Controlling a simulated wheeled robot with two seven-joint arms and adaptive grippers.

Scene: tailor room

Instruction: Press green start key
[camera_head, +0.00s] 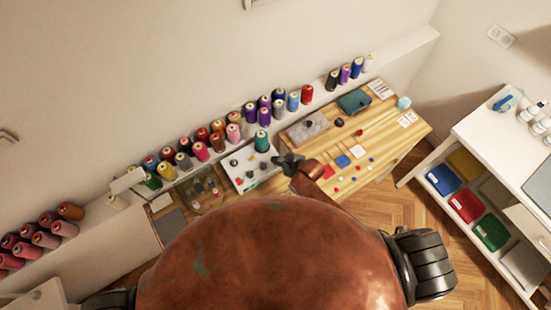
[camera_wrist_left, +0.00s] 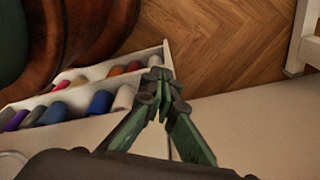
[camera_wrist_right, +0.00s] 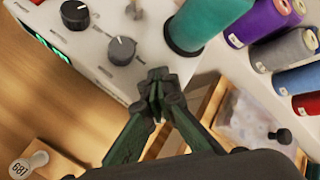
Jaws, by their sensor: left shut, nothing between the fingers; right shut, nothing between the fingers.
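A white device (camera_head: 241,178) with dark knobs stands on the wooden table; a teal spool is at its right end. In the right wrist view the device (camera_wrist_right: 100,28) shows two round knobs and green-lit parts (camera_wrist_right: 48,48) along its left edge. I cannot tell whether a lit part is the start key. My right gripper (camera_head: 290,160) is shut and empty beside the device's right end; in its wrist view the fingertips (camera_wrist_right: 157,82) are close to the device's edge, near the teal spool (camera_wrist_right: 203,25). Contact cannot be told. My left gripper (camera_wrist_left: 158,82) is shut and empty, away from the device.
Many thread spools stand on the white ledge (camera_head: 320,101) behind the table. A grey box (camera_head: 306,128), a teal box (camera_head: 354,101) and small coloured pieces lie on the wooden table (camera_head: 402,140). A white shelf unit (camera_head: 408,176) with coloured bins stands at right.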

